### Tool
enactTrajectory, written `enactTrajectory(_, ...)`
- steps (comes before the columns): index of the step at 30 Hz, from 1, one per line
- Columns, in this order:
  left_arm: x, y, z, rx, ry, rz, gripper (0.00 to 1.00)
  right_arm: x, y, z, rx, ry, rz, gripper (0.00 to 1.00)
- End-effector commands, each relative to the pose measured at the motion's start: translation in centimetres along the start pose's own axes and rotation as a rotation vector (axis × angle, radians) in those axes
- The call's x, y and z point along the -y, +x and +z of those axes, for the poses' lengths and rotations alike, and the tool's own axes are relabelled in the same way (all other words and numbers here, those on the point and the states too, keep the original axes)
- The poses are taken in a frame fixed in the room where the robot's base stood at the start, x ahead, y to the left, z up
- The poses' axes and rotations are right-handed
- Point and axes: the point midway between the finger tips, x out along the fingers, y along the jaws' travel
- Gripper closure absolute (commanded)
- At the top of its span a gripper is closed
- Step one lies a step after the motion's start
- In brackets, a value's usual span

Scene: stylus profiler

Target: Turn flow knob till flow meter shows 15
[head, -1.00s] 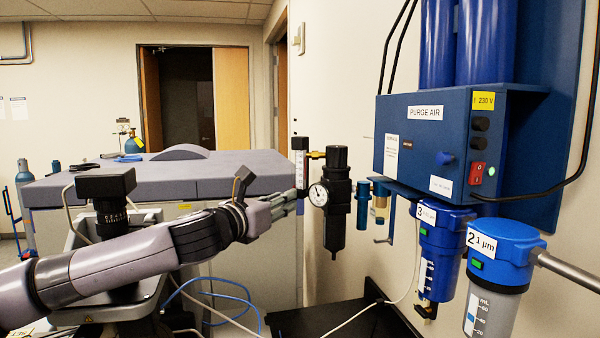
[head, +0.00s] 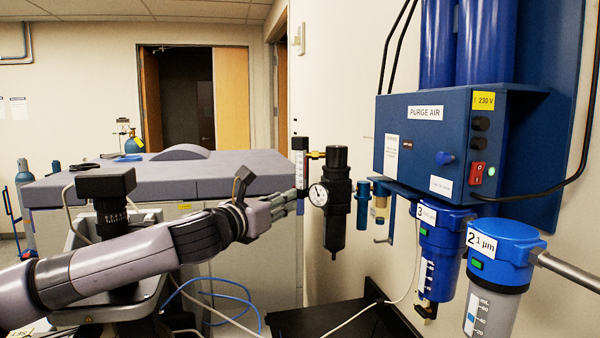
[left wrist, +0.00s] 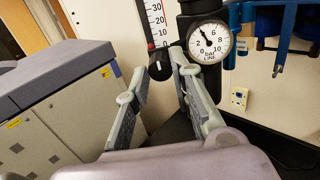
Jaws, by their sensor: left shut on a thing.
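The flow meter (head: 299,158) is a narrow upright white scale with black marks, left of the round gauge. My right gripper is not in view.
A pressure gauge (head: 318,194) on a black regulator (head: 338,215) is close to the right of my fingers. Blue filters (head: 442,250) and the purge air box (head: 435,150) are on the wall at right. A grey machine (head: 230,185) stands behind my arm.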

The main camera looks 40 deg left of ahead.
Motion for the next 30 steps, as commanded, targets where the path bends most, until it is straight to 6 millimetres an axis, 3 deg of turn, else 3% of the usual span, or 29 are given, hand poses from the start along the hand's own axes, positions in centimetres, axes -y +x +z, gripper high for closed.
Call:
enactTrajectory(4, 0.10, -0.01, -0.08, -0.001, -0.048, -0.003, 1.00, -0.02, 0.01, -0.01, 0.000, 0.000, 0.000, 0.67)
enactTrajectory(30, -0.17, -0.01, 0.08, 0.001, -1.576, -0.003, 1.00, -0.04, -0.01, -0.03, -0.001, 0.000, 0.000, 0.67)
